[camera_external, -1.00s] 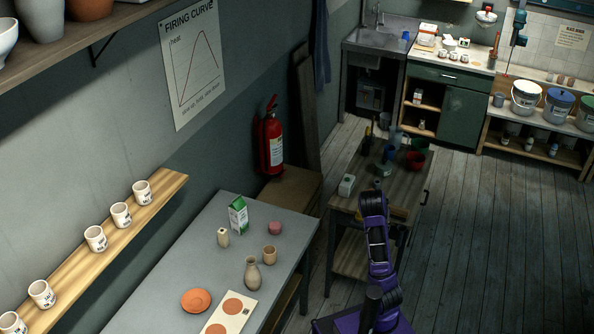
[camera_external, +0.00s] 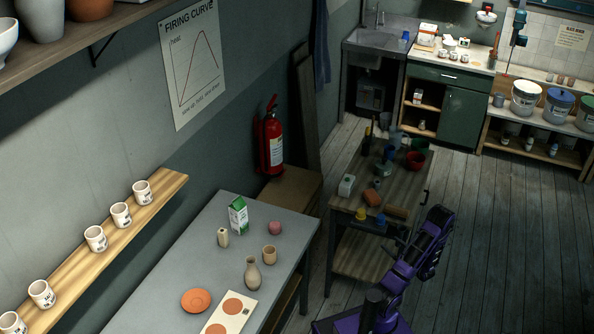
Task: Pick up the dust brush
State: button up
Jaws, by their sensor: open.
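I cannot make out the dust brush for certain. A brown, elongated thing (camera_external: 397,212) lies at the front right of the wooden cart top (camera_external: 345,203); it is too small to tell whether it is the brush. My gripper (camera_external: 371,217) is at the cart's front edge, with a yellow fingertip on the left and a blue one on the right. The fingertips are apart with nothing seen between them. A yellow-orange lump (camera_external: 372,198) lies just behind them on the cart.
The grey table (camera_external: 170,284) at left holds a carton (camera_external: 238,216), a vase (camera_external: 253,273) and an orange plate (camera_external: 196,301). Floor right of the cart is clear.

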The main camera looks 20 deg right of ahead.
jog(key=s+d+r+m+t+h, duration=0.1)
jog(key=d+r+m+h, duration=0.1)
jog(key=d+m, duration=0.1)
send_near(383, 220)
jog(key=shift+t+h, duration=0.3)
jog(key=w, duration=0.4)
jog(key=w+f, duration=0.1)
jog(key=w, duration=0.1)
jog(key=shift+w+b, duration=0.3)
jog(key=shift+b, duration=0.05)
jog(key=shift+w+a+r, duration=0.1)
jog(key=shift+w, duration=1.25)
jog(key=shift+w+a+r, duration=0.1)
jog(key=shift+w, duration=1.3)
grip_shut()
